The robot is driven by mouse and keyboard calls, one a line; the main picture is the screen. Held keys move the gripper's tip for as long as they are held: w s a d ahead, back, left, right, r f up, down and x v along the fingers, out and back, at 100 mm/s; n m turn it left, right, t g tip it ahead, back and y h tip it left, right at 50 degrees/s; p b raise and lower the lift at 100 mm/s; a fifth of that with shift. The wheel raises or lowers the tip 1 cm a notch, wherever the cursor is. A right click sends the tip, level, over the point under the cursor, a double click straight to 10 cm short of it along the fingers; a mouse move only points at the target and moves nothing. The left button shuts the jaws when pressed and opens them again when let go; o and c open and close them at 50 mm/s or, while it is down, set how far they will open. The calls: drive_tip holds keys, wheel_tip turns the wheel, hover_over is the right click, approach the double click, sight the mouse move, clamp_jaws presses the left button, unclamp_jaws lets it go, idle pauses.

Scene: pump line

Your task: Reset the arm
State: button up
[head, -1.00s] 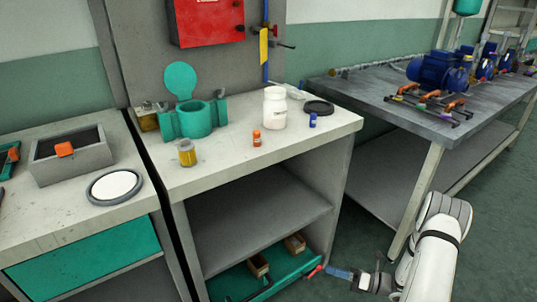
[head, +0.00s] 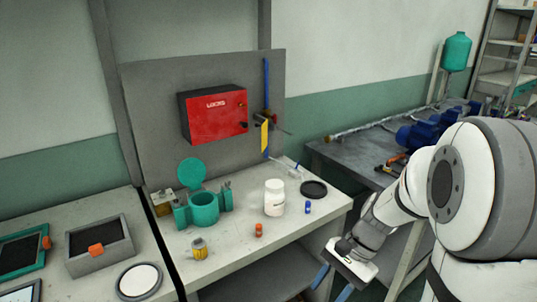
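My arm (head: 400,200) comes in from the right side of the head view, folded up in front of the bench. My gripper (head: 332,287) hangs off the front right corner of the pump-line workbench (head: 240,254), pointing down. Its two blue fingers are apart, with nothing visible between them. The lowest part of the fingers is near the picture's bottom edge. The gripper touches nothing that I can see.
On the bench stand a green open-lidded holder (head: 204,208), a white jar (head: 274,198), a black disc (head: 313,189), an orange-capped bottle (head: 259,230), a blue bottle (head: 308,207) and a yellow jar (head: 199,249). A red box (head: 213,114) hangs behind. A grey table (head: 345,160) stands right.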

drive_tip(key=s+r+n+t+h+p, duration=0.2)
drive_tip(key=s+r+n+p, duration=0.1)
drive_tip(key=r, duration=0.6)
drive_tip(key=s+d+r+n+t+h+p, duration=0.1)
drive_tip(key=s+r+n+t+h+p, duration=0.2)
drive_tip(key=r+n+p, duration=0.3)
wheel_tip(320, 180, up, 4)
drive_tip(key=shift+s+d+r+h+p, duration=0.1)
drive_tip(key=shift+s+d+h+p, duration=0.25)
drive_tip(key=shift+s, duration=0.4)
